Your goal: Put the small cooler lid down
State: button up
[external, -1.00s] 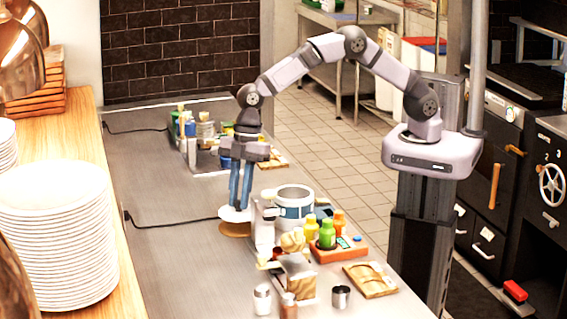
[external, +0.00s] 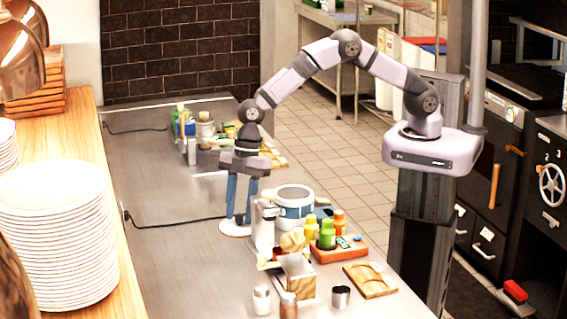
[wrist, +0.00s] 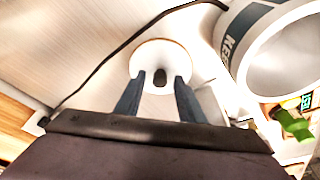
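The small cooler lid (external: 236,229), a white disc with a dark knob, lies flat on the counter left of the cooler, where a brown round mat showed earlier. In the wrist view the lid (wrist: 160,57) is seen from above, its dark knob between my fingers. My gripper (external: 240,215) is above the lid, pointing down. In the wrist view my gripper (wrist: 160,82) has its fingers apart, with a gap on both sides of the knob. The white and blue-grey cooler (external: 294,210) stands open to the right; the wrist view also shows the cooler (wrist: 232,45).
Green and orange bottles (external: 327,235) stand on an orange tray right of the lid. A white appliance (external: 264,228) stands close beside my fingers. A black cable (external: 175,224) runs over the counter at left.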

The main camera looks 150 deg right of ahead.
jog(key=shift+r, duration=0.1)
jog(key=shift+r, duration=0.2)
jog(key=b+v, duration=0.3)
jog(key=v, duration=0.9)
